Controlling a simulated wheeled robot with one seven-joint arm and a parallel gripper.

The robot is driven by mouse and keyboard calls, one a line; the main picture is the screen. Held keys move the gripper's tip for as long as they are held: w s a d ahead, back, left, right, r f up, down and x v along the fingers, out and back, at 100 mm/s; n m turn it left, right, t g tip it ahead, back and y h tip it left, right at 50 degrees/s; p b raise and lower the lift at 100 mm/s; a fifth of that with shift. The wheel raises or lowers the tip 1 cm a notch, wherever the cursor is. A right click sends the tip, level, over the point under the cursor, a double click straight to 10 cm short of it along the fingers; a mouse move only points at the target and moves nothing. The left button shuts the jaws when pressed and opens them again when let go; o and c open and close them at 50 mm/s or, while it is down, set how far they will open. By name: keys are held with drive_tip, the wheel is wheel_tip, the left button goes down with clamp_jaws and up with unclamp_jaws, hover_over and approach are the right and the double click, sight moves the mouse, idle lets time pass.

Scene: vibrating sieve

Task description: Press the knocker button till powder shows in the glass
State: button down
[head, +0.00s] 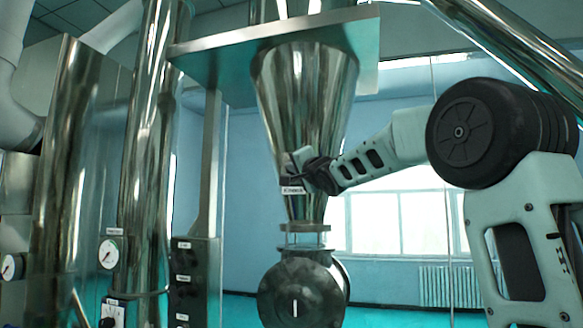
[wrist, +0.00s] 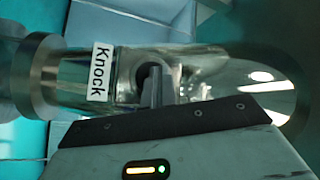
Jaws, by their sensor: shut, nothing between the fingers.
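The steel hopper cone (head: 305,95) narrows down to a flange, with a short sight glass (head: 305,240) below it. The glass looks pale and clear, with no powder that I can make out. The knocker box (head: 288,170) sits on the lower cone above a small white label (head: 293,190). In the wrist view the label (wrist: 98,70) reads "Knock", beside the dark round knocker button (wrist: 146,74). My gripper (wrist: 156,86) is shut and empty, its tips at the button and partly covering it. I cannot tell whether they touch. My gripper also shows in the head view (head: 305,172).
A round valve body (head: 303,290) hangs below the glass. A flat steel plate (head: 225,45) surrounds the upper hopper. A post with a control box (head: 195,285) stands to the left, near gauges and large pipes.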

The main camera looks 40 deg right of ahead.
drive_tip(key=shift+s, duration=0.1)
idle(0.3)
drive_tip(key=shift+s+a+f+b, duration=0.1)
drive_tip(key=shift+s+a+b, duration=0.55)
drive_tip(key=shift+a+b, duration=0.2)
drive_tip(key=shift+s+a+b, duration=0.75)
drive_tip(key=shift+a+b, duration=0.25)
drive_tip(key=shift+b, duration=0.1)
drive_tip(key=shift+s+a+b, duration=0.75)
drive_tip(key=shift+a+b, duration=0.25)
drive_tip(key=shift+b, duration=0.05)
